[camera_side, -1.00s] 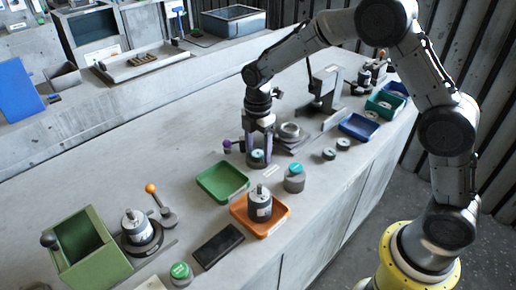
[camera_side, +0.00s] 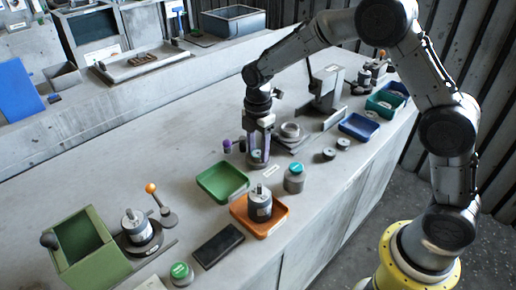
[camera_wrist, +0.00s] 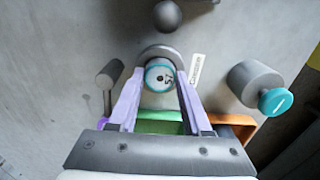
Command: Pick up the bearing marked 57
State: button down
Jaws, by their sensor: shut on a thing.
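The bearing marked 57 (camera_wrist: 158,77) shows in the wrist view as a small pale disc with a teal rim and a dark centre. It sits between the two purple fingers of my gripper (camera_wrist: 160,86), which is shut on it. In the side view my gripper (camera_side: 258,153) points down at the bearing (camera_side: 256,155), which the fingers partly hide. A round grey holder (camera_wrist: 160,51) shows just behind the bearing. I cannot tell whether the bearing still touches it.
A teal-capped cylinder (camera_side: 294,179), a green tray (camera_side: 222,182) and an orange tray (camera_side: 260,214) holding a motor-like part stand near my gripper. A purple-knobbed lever (camera_side: 228,146) is close on its left.

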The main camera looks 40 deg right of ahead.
aim_at(258, 153)
jog(key=shift+r, duration=3)
